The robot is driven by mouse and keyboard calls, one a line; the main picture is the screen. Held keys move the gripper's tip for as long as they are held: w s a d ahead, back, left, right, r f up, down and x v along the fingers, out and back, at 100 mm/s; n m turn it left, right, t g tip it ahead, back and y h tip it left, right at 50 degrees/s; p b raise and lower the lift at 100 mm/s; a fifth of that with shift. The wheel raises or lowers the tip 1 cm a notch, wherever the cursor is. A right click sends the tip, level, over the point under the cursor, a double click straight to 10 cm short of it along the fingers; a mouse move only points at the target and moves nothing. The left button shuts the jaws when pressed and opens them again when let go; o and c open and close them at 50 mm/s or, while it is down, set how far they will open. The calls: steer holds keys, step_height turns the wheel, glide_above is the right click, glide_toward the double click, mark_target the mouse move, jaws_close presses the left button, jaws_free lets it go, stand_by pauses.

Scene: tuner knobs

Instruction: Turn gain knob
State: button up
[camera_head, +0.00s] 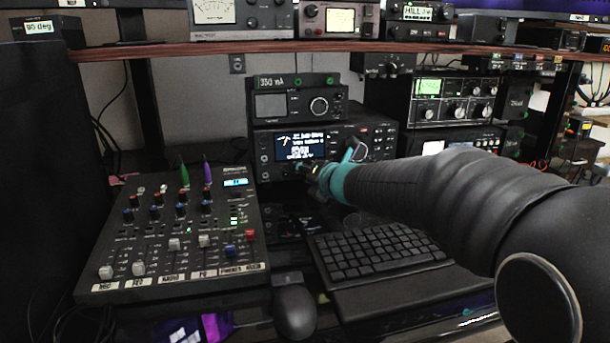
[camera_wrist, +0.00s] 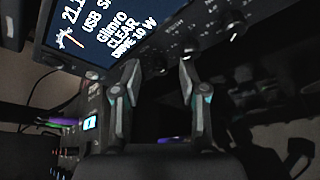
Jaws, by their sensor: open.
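The radio (camera_head: 340,135) with the lit blue screen stands behind my gripper (camera_head: 310,172), under a smaller box marked 350 mA. In the wrist view its screen (camera_wrist: 100,40) fills the upper left, and small dark knobs (camera_wrist: 190,44) run along the panel beside it. I cannot read a label saying gain, so I cannot tell which knob is the gain knob. My gripper (camera_wrist: 157,76) is open, its two fingertips pointing at the radio front close to these small knobs. Nothing shows between the fingers. In the head view the arm hides the radio's lower right part.
A mixer (camera_head: 185,228) with sliders and coloured knobs lies at left. A keyboard (camera_head: 370,250) lies below my arm, a mouse (camera_head: 294,312) beside it. A wooden shelf (camera_head: 300,46) carrying more equipment runs above. Another radio (camera_head: 450,102) stands at right.

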jaws_close()
steer(key=shift+a+r+n+h, duration=0.1)
steer(key=shift+a+n+h, duration=0.05)
steer(key=shift+n+h, duration=1.05)
steer(key=shift+n, duration=0.5)
jaws_free()
